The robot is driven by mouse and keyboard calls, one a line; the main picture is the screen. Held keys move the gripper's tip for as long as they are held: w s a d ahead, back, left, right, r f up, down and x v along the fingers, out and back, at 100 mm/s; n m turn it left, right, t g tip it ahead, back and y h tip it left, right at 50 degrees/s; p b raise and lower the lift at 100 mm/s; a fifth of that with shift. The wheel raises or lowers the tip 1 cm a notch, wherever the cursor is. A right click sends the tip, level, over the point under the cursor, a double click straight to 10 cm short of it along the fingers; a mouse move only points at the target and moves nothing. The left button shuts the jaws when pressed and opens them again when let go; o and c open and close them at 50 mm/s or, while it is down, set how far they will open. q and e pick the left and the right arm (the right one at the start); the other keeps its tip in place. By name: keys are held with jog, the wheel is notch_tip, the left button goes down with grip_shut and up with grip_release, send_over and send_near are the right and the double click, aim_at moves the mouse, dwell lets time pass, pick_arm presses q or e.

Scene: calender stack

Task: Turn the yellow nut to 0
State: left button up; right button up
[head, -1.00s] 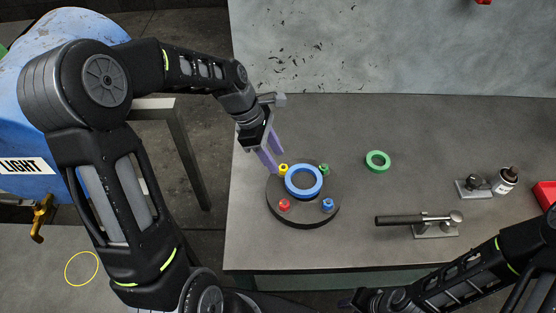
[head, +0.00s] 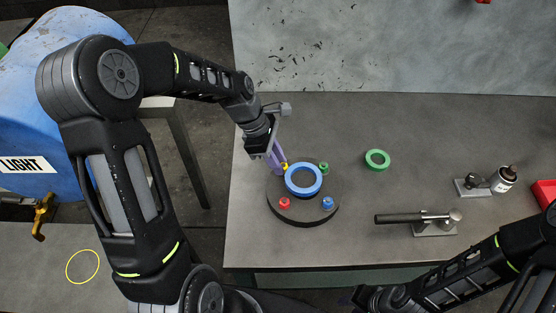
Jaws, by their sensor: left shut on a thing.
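The yellow nut (head: 285,166) sits at the upper left of a dark round base (head: 303,211) on the table, and is partly hidden by my left gripper. My left gripper (head: 279,163) comes down from the upper left, its purple fingers shut on the yellow nut. A blue ring (head: 318,186) lies in the middle of the base. A red nut (head: 284,203), a blue nut (head: 327,203) and a green nut (head: 323,168) sit around it. Any number marks on the base are too small to read. My right gripper is not clearly seen; only my right arm shows at the lower right.
A green ring (head: 377,167) lies on the table (head: 350,125) right of the base. A clamp with a dark handle (head: 400,219), a small clamp (head: 471,187), a bottle (head: 504,179) and a red bin (head: 546,191) stand farther right. The table behind the base is clear.

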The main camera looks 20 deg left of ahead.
pick_arm(q)
grip_shut()
jog(key=shift+w+m, duration=0.1)
jog(key=shift+m, duration=0.4)
